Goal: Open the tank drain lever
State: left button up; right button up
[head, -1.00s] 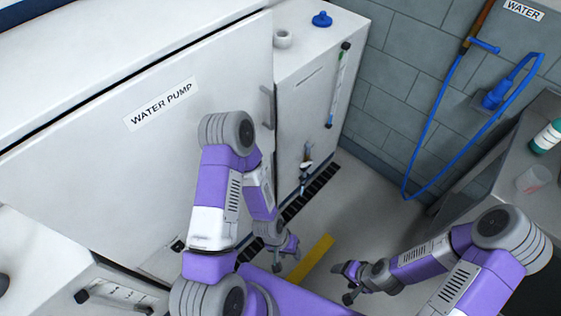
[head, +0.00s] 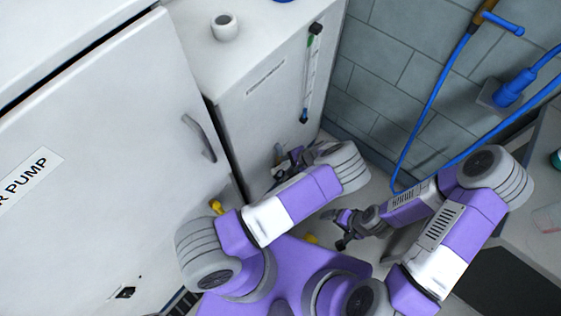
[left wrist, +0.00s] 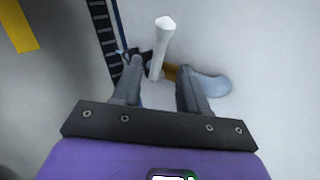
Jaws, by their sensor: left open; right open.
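The drain lever shows in the left wrist view as a pale handle (left wrist: 163,40), with its lower end between my open left fingertips (left wrist: 160,70). I cannot tell whether either finger touches the handle. In the head view my left gripper (head: 284,163) is low at the front of the white tank (head: 250,120), and the gripper and arm hide the lever there. My right gripper (head: 343,228) is open and empty, apart from the tank, above the floor.
A sight gauge (head: 311,75) runs down the tank front, and a white cup-like fitting (head: 224,27) is on top. The water pump cabinet (head: 110,150) with its grey handle (head: 199,138) stands left. A blue hose (head: 430,110) hangs on the tiled wall. A counter (head: 535,210) is at right.

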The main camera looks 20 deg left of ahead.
aim_at(280, 167)
pick_arm(q)
jog(key=b+x, duration=0.2)
jog(key=x, duration=0.4)
jog(key=shift+s+a+f, duration=0.15)
jog(key=shift+a+f, duration=0.05)
jog(key=shift+f, duration=0.15)
jog(key=shift+c, duration=0.3)
grip_shut()
